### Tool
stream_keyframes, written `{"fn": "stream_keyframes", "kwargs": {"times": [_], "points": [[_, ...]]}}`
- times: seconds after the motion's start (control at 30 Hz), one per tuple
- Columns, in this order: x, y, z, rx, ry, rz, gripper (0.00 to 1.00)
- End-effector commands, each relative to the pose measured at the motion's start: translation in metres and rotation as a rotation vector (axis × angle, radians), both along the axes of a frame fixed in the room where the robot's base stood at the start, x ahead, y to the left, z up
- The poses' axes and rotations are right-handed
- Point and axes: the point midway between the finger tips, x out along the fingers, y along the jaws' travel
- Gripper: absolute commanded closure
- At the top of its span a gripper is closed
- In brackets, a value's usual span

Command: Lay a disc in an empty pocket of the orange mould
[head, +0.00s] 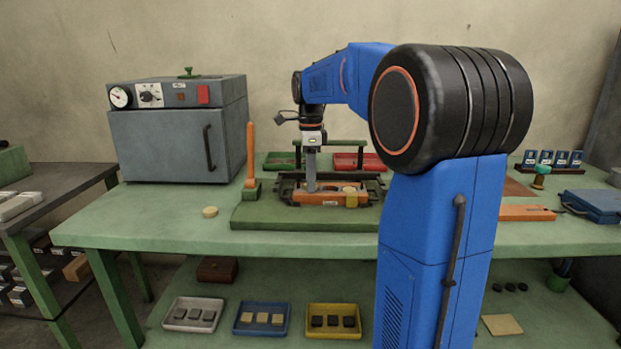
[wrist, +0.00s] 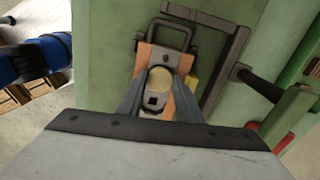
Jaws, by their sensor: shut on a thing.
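The orange mould (head: 330,199) lies on the green base (head: 290,217) of a dark-framed fixture on the bench. The mould also shows in the wrist view (wrist: 145,55), with a dark loop handle (wrist: 172,24) at its far end. My gripper (head: 311,186) points down over the mould's left part. In the wrist view my gripper (wrist: 160,82) is shut on a tan disc (wrist: 160,77) between its fingertips, over the mould. A grey shape with a dark square shows just below the disc. The fingers hide part of the mould, and I cannot make out its pockets clearly.
A loose tan disc (head: 210,212) lies on the bench left of the fixture. An upright orange lever (head: 251,152) stands beside the fixture, and a yellow block (head: 351,197) sits at the mould's right part. A grey oven (head: 165,145) stands at the left.

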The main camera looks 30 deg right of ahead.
Motion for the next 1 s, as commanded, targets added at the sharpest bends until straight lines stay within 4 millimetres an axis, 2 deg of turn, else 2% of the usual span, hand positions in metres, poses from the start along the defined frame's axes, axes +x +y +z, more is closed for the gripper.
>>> {"fn": "stream_keyframes", "kwargs": {"times": [0.3, 0.33, 0.4, 0.43, 0.77, 0.87, 1.0], "points": [[-0.001, 0.000, -0.006, 0.003, 0.011, 0.000, 0.90], [-0.001, 0.000, -0.006, 0.003, 0.012, 0.000, 0.66], [-0.001, 0.000, -0.006, 0.004, 0.013, 0.000, 0.49], [-0.001, 0.000, -0.006, 0.004, 0.013, 0.000, 0.46], [-0.002, 0.001, -0.003, 0.005, 0.015, 0.000, 0.46], [-0.001, 0.000, 0.008, 0.004, 0.012, 0.000, 0.46], [0.000, 0.000, 0.035, 0.002, 0.005, 0.000, 0.46]]}}
